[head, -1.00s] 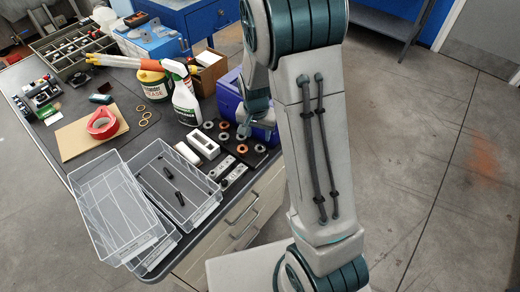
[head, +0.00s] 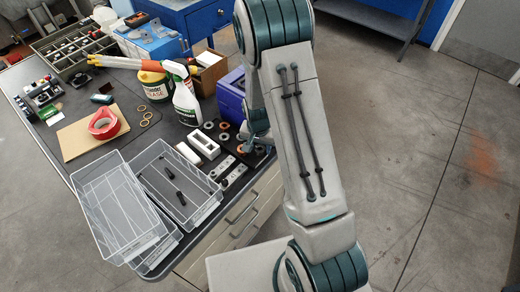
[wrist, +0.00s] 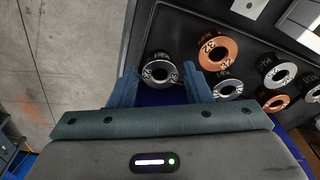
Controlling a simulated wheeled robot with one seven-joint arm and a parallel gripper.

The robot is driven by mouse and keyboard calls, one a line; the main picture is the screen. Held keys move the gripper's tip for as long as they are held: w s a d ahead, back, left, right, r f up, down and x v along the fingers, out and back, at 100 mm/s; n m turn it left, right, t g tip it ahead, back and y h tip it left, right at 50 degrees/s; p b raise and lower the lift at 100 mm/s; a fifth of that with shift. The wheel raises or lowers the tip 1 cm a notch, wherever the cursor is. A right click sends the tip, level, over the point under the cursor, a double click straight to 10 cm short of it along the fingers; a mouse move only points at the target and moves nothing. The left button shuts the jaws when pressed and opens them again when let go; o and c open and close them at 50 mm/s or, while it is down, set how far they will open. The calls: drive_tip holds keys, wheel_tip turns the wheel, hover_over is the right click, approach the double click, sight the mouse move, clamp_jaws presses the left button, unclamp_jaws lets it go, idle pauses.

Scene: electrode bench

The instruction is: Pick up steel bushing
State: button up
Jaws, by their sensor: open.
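Several ring-shaped bushings, some steel and some copper-coloured, stand on the dark bench top. In the wrist view one steel bushing (wrist: 162,72) with dark markings on its rim lies between and just beyond the tips of my gripper (wrist: 160,72). My gripper is open and empty, with one blue-grey finger on each side of that bushing. I cannot tell its height above the bench. Other steel bushings (wrist: 228,85) lie to the right. In the head view a steel bushing (head: 208,125) shows at the left of the group; my arm hides most of my gripper.
Copper bushings (wrist: 217,47) lie close to the right finger. A white block (head: 203,143), metal plates (head: 228,172) and clear trays (head: 178,185) are nearby on the bench. A spray bottle (head: 184,100) and a purple bin (head: 231,98) stand behind. The bench edge is close at the left in the wrist view.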

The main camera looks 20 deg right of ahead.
drive_tip(key=c, duration=0.8)
drive_tip(key=shift+o, duration=0.2)
drive_tip(key=shift+r, duration=0.1)
drive_tip(key=shift+r, duration=0.8)
wheel_tip(320, 180, up, 2)
drive_tip(key=shift+r+b, duration=0.2)
drive_tip(key=shift+b, duration=0.3)
drive_tip(key=s+a+r+b, duration=0.1)
drive_tip(key=s+a+r, duration=0.6)
drive_tip(key=s, duration=0.1)
drive_tip(key=shift+s+a, duration=0.35)
drive_tip(key=shift+a, duration=0.05)
